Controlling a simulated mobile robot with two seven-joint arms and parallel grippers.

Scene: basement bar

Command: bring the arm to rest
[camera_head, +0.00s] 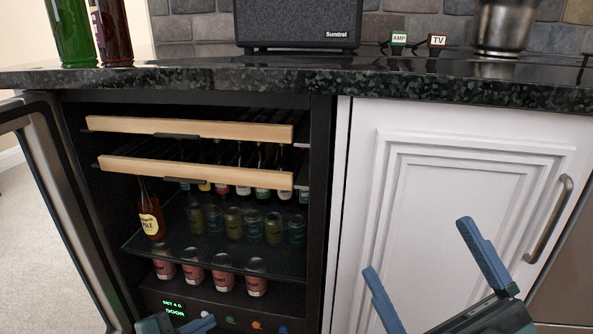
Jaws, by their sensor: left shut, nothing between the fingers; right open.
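My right gripper (417,246) shows at the lower right. Its two blue fingers are spread wide and empty, in front of the white cabinet door (365,160). My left gripper (180,324) shows only partly at the bottom edge, low in front of the open cooler. It is shut with nothing between its fingers. Most of both arms is out of view.
The cooler door (45,170) stands open at left. Inside are wooden-fronted racks (190,127), a glass shelf with a brown bottle (150,212), and cans (222,272). A dark counter (200,70) carries bottles, a speaker (297,22) and a metal pot (507,25).

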